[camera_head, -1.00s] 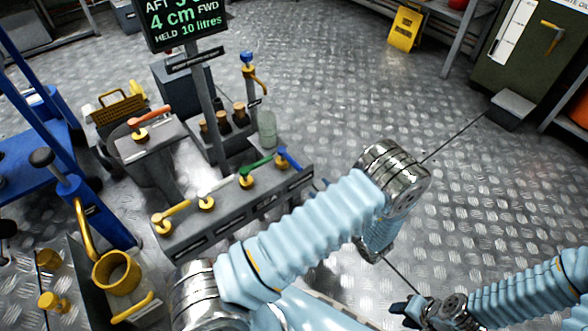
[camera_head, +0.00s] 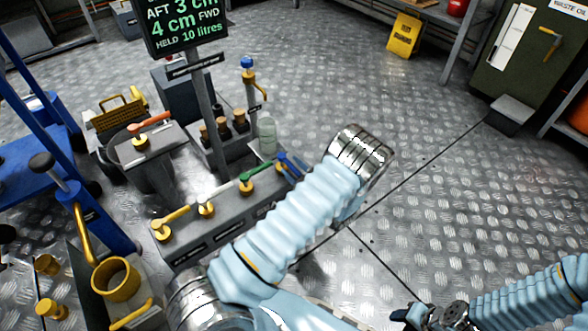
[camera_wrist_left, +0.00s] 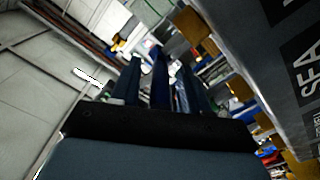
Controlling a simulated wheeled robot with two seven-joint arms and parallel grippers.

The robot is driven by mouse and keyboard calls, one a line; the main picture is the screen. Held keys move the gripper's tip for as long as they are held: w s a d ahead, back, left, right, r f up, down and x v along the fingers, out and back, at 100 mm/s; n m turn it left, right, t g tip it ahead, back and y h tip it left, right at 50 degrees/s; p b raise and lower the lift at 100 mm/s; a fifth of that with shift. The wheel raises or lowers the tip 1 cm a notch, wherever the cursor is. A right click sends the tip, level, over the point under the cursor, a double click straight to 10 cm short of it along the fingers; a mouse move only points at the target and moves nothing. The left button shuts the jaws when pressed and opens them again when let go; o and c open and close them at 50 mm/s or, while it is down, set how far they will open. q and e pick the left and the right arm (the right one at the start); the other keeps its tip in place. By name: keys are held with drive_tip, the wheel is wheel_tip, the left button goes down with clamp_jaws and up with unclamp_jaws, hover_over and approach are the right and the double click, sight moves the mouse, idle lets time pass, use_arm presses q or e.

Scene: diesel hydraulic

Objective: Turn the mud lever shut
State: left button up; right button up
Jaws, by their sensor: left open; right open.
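A grey valve chest (camera_head: 225,222) carries a row of levers: yellow (camera_head: 172,216), white (camera_head: 214,193), green (camera_head: 255,171) and blue (camera_head: 284,160). Their labels are too small to read in the head view, so I cannot tell which is the mud lever. My left gripper (camera_head: 298,168) is at the blue lever, partly hidden by my forearm. In the left wrist view its open fingers (camera_wrist_left: 163,85) stand either side of a dark blue bar, apparently that lever. My right gripper (camera_head: 402,316) is open and empty at the lower right, far from the chest.
An orange lever (camera_head: 150,122) tops a separate grey box on the left. A sign post (camera_head: 206,100) and a tap pipe (camera_head: 249,95) rise behind the chest. A blue trolley frame (camera_head: 95,215) stands left.

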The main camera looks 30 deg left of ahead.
use_arm(q)
clamp_jaws()
idle(0.4)
